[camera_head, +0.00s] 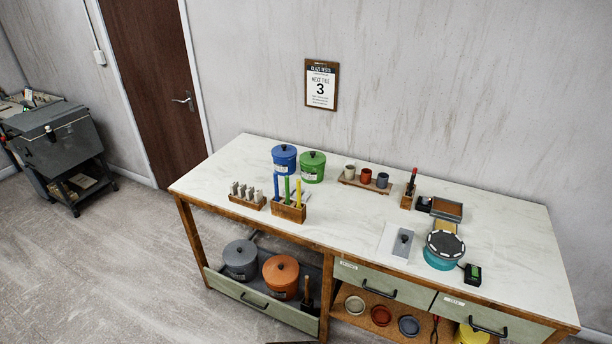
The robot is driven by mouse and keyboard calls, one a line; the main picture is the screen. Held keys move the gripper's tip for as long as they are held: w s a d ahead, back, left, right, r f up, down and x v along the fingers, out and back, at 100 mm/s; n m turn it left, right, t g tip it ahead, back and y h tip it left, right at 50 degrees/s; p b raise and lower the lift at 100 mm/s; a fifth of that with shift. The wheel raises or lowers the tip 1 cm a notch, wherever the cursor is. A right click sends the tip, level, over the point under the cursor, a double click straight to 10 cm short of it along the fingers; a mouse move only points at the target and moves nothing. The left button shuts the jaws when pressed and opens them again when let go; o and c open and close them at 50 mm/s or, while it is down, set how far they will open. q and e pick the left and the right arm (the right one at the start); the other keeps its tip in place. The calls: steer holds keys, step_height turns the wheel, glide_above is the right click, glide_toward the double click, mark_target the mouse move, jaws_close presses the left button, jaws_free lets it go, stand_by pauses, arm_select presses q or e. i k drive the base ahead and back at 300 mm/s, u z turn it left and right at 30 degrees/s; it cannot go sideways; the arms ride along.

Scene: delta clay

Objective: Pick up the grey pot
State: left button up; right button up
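The grey pot (240,259) is a round lidded pot with a knob on top. It stands upright in the low pull-out drawer (262,310) at the bottom left of the workbench. An orange lidded pot (281,276) stands beside it to the right. The drawer's front panel hides part of the pots' lower sides. Neither of my grippers shows in the head view.
The marble-topped workbench (340,224) overhangs the drawer. On it stand a blue pot (285,158), a green pot (312,166) and tool holders. A dark cart (58,149) stands at far left. The floor (110,260) left of the bench is clear.

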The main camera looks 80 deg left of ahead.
mark_target(383, 181)
steer(key=u, duration=2.15)
